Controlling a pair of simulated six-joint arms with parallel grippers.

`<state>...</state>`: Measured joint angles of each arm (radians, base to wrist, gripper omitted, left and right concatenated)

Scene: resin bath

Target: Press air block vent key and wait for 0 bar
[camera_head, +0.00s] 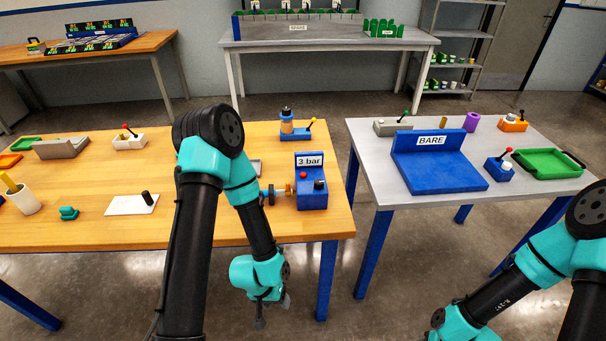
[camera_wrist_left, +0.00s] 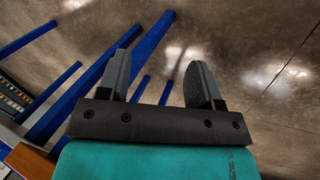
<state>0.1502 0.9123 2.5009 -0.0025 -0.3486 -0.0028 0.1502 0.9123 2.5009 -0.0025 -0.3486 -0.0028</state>
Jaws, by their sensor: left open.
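The blue air block (camera_head: 312,201) stands at the right front corner of the wooden table in the head view. Its display (camera_head: 310,161) reads "3 bar". A small red part and a black knob (camera_head: 319,184) are on its face; I cannot tell which is the vent key. My left gripper (camera_head: 268,312) hangs off the table's front edge, below and left of the block, touching nothing. In the left wrist view its two fingers (camera_wrist_left: 160,78) are apart with only floor and table legs beyond. My right arm enters at lower right; its gripper is out of frame.
A white plate (camera_head: 132,205) with a black peg lies further left. The grey table (camera_head: 375,180) with a blue "BARE" stand (camera_head: 440,175) is across a gap at right.

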